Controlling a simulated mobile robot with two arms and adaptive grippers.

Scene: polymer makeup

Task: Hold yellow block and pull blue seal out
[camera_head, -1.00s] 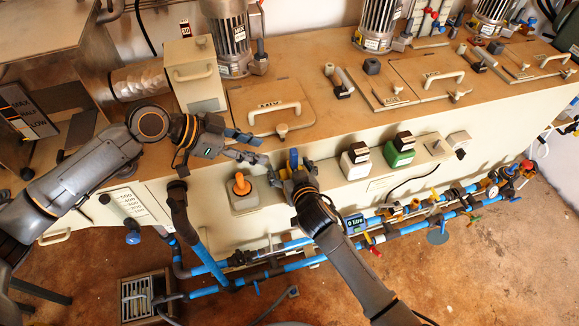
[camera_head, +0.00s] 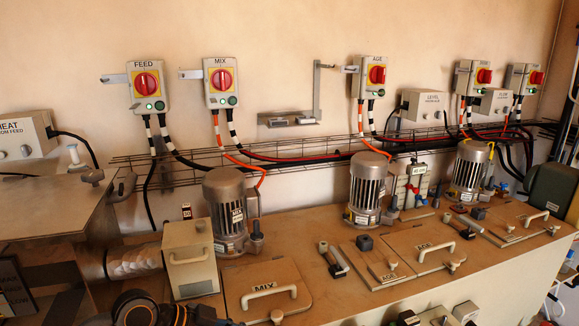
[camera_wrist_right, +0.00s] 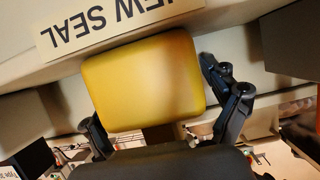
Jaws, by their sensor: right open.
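The yellow block (camera_wrist_right: 145,82) fills the middle of the right wrist view, a rounded block below a label reading NEW SEAL. My right gripper (camera_wrist_right: 146,94) is open, with one black finger on either side of the block. I cannot tell whether the fingers touch it. The right gripper is outside the head view. Part of my left gripper (camera_head: 205,318) shows at the bottom edge of the head view; its fingertips are cut off, so its opening cannot be judged. No blue seal is visible in either current view.
The NEW SEAL label (camera_wrist_right: 110,22) is on a pale surface beside the yellow block. In the head view, motors (camera_head: 228,212) and handled lids (camera_head: 268,288) stand on the long tank top. Switch boxes (camera_head: 149,86) and a cable tray (camera_head: 300,150) line the wall behind.

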